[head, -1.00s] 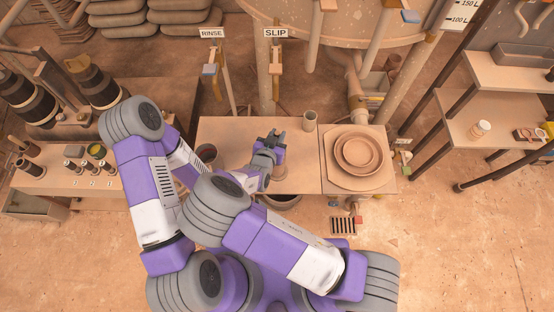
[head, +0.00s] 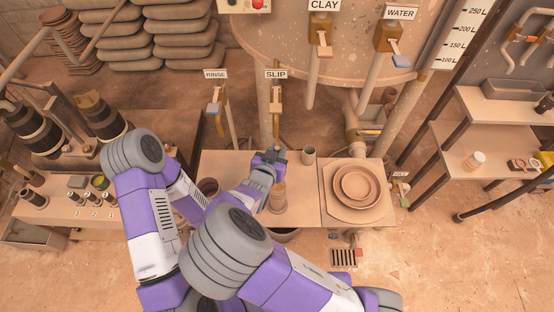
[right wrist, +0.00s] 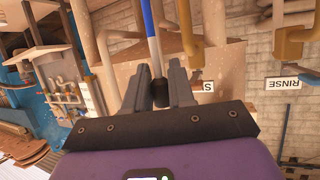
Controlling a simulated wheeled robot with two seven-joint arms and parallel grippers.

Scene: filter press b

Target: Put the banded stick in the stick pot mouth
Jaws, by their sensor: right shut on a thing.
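The stick is too small to make out in the head view. A tan cylindrical jar (head: 277,198) stands just below the gripper in the picture, partly covered by my arm. I cannot tell which vessel is the stick pot.
Stacked plates (head: 357,186) lie on a board at the table's right. Taps under the RINSE (head: 215,74) and SLIP (head: 276,74) signs hang behind the table. A side shelf (head: 480,150) stands at right.

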